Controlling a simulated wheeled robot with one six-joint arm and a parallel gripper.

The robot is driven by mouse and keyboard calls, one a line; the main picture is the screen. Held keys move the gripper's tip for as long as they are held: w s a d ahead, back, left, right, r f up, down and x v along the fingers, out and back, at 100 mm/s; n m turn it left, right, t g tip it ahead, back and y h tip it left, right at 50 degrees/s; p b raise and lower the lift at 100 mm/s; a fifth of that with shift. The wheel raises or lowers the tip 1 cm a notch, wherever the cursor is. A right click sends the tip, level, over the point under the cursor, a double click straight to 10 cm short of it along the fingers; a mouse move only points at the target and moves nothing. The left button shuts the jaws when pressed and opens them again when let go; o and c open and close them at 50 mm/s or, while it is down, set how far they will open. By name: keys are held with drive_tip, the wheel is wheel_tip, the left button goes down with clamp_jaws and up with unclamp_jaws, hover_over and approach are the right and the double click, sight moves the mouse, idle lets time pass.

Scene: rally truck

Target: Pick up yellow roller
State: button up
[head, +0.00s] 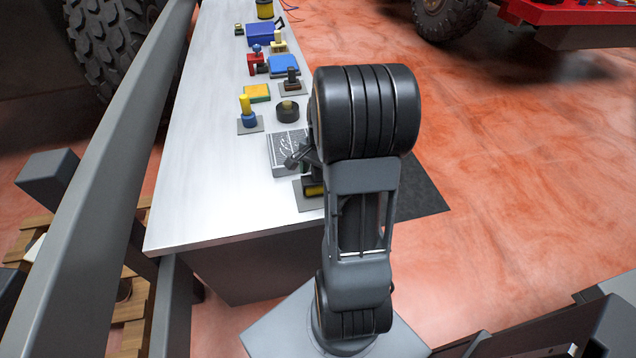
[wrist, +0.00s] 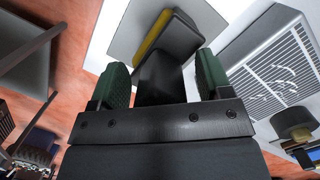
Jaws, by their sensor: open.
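The yellow roller (wrist: 152,38) appears in the wrist view as a yellow strip along a black body with a black handle, on a grey plate (wrist: 128,36). In the head view the yellow roller (head: 314,191) is at the near right of the bench, partly hidden by my arm. My gripper (wrist: 160,80) is open, with its green-padded fingers on either side of the black handle. I cannot tell whether the pads touch it. In the head view my gripper (head: 303,157) is mostly hidden behind the arm.
A grey ribbed box (head: 284,150) stands right beside the gripper on the white bench (head: 195,185). Behind it are a black round piece (head: 287,112), a yellow cylinder on a blue base (head: 246,107) and a yellow-green block (head: 257,93). The bench's near left is clear.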

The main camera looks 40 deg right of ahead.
clamp_jaws()
idle(0.6)
